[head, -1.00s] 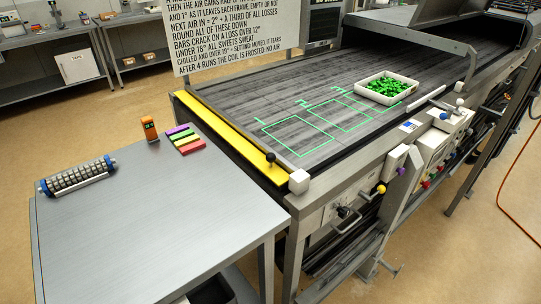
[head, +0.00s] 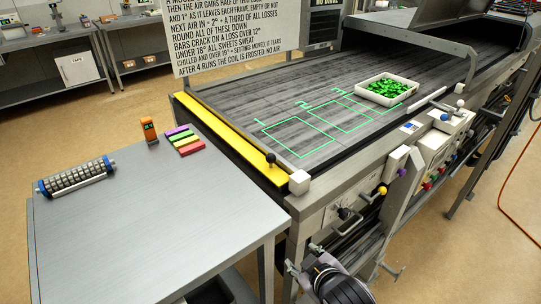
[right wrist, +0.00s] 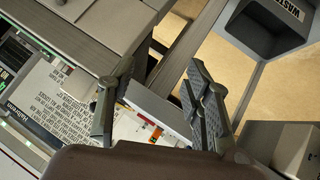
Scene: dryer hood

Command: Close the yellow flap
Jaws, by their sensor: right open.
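The yellow flap (head: 225,135) is a long strip along the near left end of the dark dryer bed, in the head view. It appears to lie outward along that edge, and a black ball knob (head: 271,158) stands near its front end. My right gripper (head: 304,260) is at the bottom of the head view, in front of the dryer frame, below and apart from the flap. In the right wrist view its two fingers (right wrist: 160,72) are spread with nothing held between them. I cannot make out the flap there. My left gripper is not in view.
A steel table (head: 150,210) stands left of the dryer, bearing a roller (head: 77,178), an orange device (head: 149,130) and coloured bars (head: 185,141). A white tray of green pieces (head: 388,89) sits on the bed. Knobs and levers (head: 345,212) jut from the dryer's front.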

